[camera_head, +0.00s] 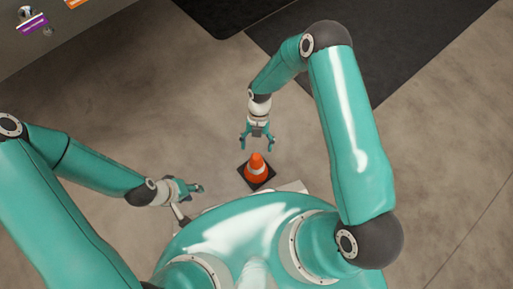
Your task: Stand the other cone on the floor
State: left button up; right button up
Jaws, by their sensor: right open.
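An orange cone (256,164) with a pale band and a dark square base stands upright on the floor, just in front of my body. My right gripper (257,146) is open just above the cone's tip in the picture, with its fingers spread and pointing toward it. I cannot tell whether it touches the cone. My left gripper (200,188) is to the left of the cone, apart from it, and seen side-on. Its fingers are too small to show whether they are open. No second cone shows in this view.
A grey panel (60,50) with purple and orange labels stands at the top left. A dark mat (385,40) lies on the floor at the top right. The concrete floor (150,95) between them is clear. A pale edge lies beside the cone's base, partly hidden by my body.

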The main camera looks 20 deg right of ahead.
jog(key=m, duration=0.1)
jog(key=r+m, duration=0.1)
jog(key=shift+s+r+m+y, duration=0.2)
jog(key=shift+r+m+y, duration=0.1)
jog(key=s+r+m+t, duration=0.1)
jog(key=s+m, duration=0.2)
jog(key=m, duration=0.7)
jog(key=s+r+m+t+y, duration=0.1)
jog(key=s+m+t, duration=0.1)
jog(key=m, duration=0.8)
jog(key=s+r+m+t, duration=0.1)
jog(key=s+m, duration=0.4)
jog(key=m, duration=0.5)
jog(key=shift+r+m+t+y, duration=0.3)
jog(key=shift+r, duration=0.15)
jog(key=shift+d, duration=0.1)
